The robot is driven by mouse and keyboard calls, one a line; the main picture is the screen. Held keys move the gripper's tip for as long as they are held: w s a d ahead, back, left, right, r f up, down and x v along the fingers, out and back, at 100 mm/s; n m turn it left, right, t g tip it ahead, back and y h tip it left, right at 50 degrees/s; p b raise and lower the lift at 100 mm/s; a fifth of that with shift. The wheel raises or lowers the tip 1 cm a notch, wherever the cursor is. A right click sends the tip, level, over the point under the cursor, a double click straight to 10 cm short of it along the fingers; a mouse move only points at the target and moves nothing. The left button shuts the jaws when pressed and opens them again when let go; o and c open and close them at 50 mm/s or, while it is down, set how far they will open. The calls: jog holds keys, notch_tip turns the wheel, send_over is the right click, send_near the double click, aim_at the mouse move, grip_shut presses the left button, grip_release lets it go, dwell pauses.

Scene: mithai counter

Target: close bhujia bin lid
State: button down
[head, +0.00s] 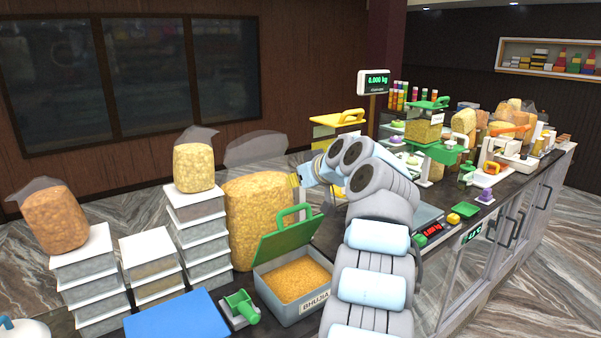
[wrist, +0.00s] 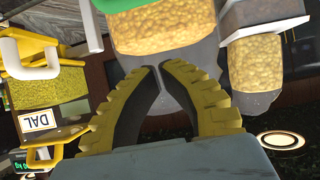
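The bhujia bin (head: 292,308) is a grey box labelled BHUJIA, filled with orange-yellow bhujia, on the counter in the head view. Its green lid (head: 284,241) with a raised handle (head: 295,212) stands open, tilted up at the back. My gripper (head: 296,188) is above and behind the lid, beside the large bag, and looks apart from the lid. In the wrist view its yellow-and-black fingers (wrist: 158,68) converge with their tips almost together and nothing seen between them. A green edge (wrist: 112,18) shows at the top there; I cannot tell whether it is the lid.
A large filled bag (head: 255,215) stands behind the bin. Stacked white-lidded boxes (head: 200,238) are to its left. A yellow-lidded bin (head: 338,120) stands behind my arm; a DAL bin (wrist: 45,92) shows in the wrist view.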

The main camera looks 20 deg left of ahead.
jog(key=p+x, duration=0.5)
jog(key=p, duration=0.4)
jog(key=shift+r, duration=0.1)
jog(key=shift+w+a+f+p, duration=0.1)
jog(key=shift+a+f+p, duration=0.15)
jog(key=shift+p, duration=0.6)
jog(key=shift+s+d+f+b, duration=0.4)
jog(key=shift+d+f+b, duration=0.25)
jog(key=shift+b, duration=1.05)
jog(key=shift+s+d+f+b, duration=0.4)
jog(key=shift+d+f+b, duration=0.3)
jog(key=shift+b, duration=0.95)
jog(key=shift+s+f, duration=0.1)
